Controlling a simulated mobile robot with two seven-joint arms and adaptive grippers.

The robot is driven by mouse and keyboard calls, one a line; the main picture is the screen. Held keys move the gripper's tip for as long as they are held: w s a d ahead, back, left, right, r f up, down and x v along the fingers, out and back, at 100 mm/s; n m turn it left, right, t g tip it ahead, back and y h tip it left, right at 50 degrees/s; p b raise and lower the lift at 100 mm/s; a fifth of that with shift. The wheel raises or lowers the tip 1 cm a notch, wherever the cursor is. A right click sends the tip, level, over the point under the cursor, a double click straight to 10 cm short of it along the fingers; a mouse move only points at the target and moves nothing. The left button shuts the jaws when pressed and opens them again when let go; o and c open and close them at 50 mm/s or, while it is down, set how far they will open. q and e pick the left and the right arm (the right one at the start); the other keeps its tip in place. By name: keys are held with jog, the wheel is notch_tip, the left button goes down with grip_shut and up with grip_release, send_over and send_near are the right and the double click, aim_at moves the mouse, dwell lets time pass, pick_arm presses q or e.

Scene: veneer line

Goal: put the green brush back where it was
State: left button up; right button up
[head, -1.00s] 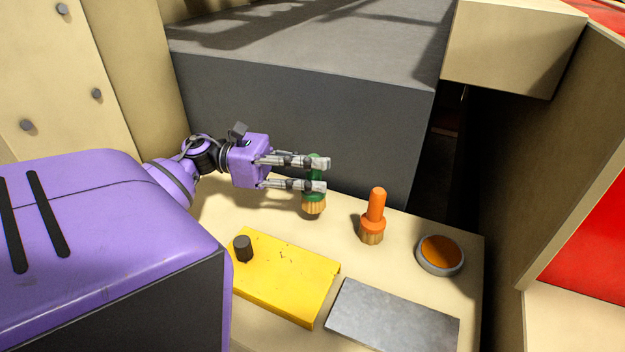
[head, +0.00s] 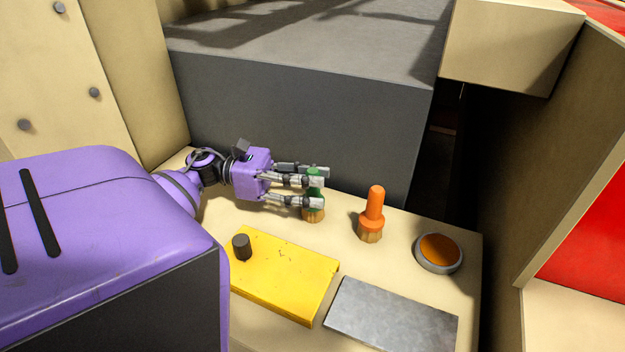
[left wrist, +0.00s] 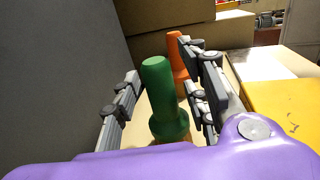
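The green brush (head: 314,188) stands upright, bristles down, at the back of the pale table, left of the orange brush (head: 371,212). My left gripper (head: 318,187) reaches in from the left, low over the table, with fingers on both sides of the green handle. In the left wrist view the green brush (left wrist: 160,95) sits between the spread fingers, with a visible gap on the left side. The fingers look open around it, not clamped. The bristles are mostly hidden in the wrist view. My right gripper is not in view.
A yellow plate (head: 285,275) with a dark knob (head: 242,247) lies in front of the gripper. A grey metal plate (head: 392,315) and a round orange-topped button (head: 438,252) lie to the right. A large grey block (head: 300,125) rises close behind the brushes.

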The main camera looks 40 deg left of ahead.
pick_arm(q)
jog(key=shift+r, duration=0.4)
jog(key=v, duration=0.2)
jog(key=f+b+v, duration=0.1)
jog(key=v, duration=0.1)
jog(key=shift+a, duration=0.25)
jog(key=b+v, duration=0.2)
jog(key=v, duration=0.4)
jog(key=shift+s+a+r, duration=0.1)
jog(key=shift+s+a+r+b, duration=0.15)
jog(key=shift+s+a+b, duration=0.2)
jog(key=shift+a, duration=0.1)
jog(key=shift+a+r, duration=0.1)
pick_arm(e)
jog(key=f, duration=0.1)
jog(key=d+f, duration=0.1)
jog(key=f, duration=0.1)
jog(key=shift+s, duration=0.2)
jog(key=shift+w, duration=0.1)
